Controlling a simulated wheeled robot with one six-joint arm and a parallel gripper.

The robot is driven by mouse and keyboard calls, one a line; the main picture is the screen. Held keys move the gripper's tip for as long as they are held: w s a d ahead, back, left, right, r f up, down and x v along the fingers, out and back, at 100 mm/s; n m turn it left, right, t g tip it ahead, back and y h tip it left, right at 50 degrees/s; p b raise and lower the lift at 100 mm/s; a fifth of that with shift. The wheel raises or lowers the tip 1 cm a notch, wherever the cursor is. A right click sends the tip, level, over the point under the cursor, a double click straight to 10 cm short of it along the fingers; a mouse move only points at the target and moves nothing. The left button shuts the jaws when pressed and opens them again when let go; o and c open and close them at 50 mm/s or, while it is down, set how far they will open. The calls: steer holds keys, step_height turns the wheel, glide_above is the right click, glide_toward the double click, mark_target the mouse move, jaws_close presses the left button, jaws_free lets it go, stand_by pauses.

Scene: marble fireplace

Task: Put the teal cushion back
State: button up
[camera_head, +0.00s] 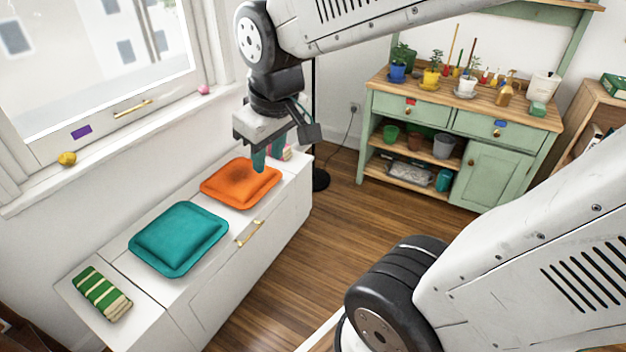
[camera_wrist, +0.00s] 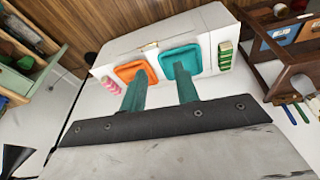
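The teal cushion (camera_head: 178,238) lies flat on top of the white bench (camera_head: 152,302), in front of the window. It also shows in the wrist view (camera_wrist: 184,61), beyond the right fingertip, which overlaps its lower edge there. My gripper (camera_head: 266,160) has teal-green fingers and is above the far end of the bench, by the orange cushion (camera_head: 238,184). In the wrist view, my gripper (camera_wrist: 159,82) has its two fingers apart with nothing between them. The gripper does not touch the teal cushion.
A green striped folded cloth (camera_head: 102,293) lies at the bench's near end. A pink striped one (camera_wrist: 111,85) lies at the other end. The window sill holds a yellow object (camera_head: 67,158) and a pink one (camera_head: 204,90). A green potting cabinet (camera_head: 490,172) stands across clear wooden floor.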

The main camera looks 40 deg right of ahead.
steer(key=s+r+m+g, duration=0.1)
steer(key=s+m+g, duration=0.1)
steer(key=s, duration=0.9)
steer(key=shift+s+a, duration=0.3)
steer(key=shift+s, duration=0.1)
